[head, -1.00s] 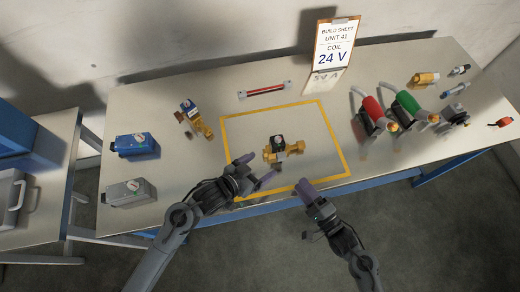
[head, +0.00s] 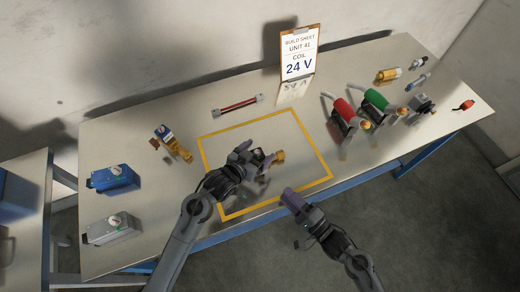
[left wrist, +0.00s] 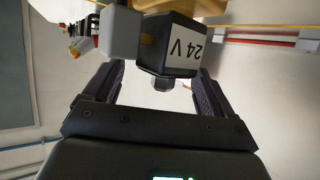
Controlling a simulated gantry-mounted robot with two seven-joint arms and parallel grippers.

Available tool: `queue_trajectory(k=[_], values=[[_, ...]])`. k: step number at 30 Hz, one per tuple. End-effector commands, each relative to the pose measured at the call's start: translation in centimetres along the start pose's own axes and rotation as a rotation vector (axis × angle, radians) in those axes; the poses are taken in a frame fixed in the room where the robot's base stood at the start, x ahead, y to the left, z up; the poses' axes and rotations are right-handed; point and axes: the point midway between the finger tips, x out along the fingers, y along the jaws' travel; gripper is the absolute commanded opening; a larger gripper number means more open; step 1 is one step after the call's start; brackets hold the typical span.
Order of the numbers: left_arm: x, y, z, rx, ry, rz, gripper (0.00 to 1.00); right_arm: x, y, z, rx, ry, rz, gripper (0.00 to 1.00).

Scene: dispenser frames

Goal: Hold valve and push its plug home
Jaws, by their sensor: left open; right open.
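The valve with its brass body (head: 279,157) lies inside the yellow outline and is partly hidden behind my left gripper in the head view. Its black coil (left wrist: 165,58) with a white "24 V" label shows close up in the left wrist view. A grey block (left wrist: 120,32), perhaps the plug, sits beside the coil; I cannot tell how far it is seated. My left gripper (head: 247,152) is open at the valve, with its fingers (left wrist: 158,80) on either side of the coil's lower end. My right gripper (head: 289,196) is open and empty near the table's front edge.
Another brass valve with a blue coil (head: 165,133) lies left of the yellow outline (head: 318,153). Blue (head: 113,178) and grey (head: 107,229) boxes stand at left. Red (head: 344,112) and green (head: 376,99) parts stand at right. A build sheet (head: 298,58) stands behind.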

Motion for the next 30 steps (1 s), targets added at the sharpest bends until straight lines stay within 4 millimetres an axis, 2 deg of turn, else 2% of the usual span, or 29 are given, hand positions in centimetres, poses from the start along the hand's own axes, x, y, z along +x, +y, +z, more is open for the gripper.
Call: queue_trajectory(k=[6, 16, 30], values=[[1.4, 0.1, 0.0, 0.001, 0.001, 0.001, 0.85, 0.0, 0.0, 0.0, 0.0, 0.0, 0.0, 0.43], [1.5, 0.1, 0.0, 0.001, 0.001, 0.001, 0.85, 0.0, 0.0, 0.0, 0.0, 0.0, 0.0, 0.43], [1.5, 0.1, 0.1, 0.0, -0.002, 0.001, 0.13, 0.0, 0.0, 0.0, 0.0, 0.0, 0.0, 0.43]])
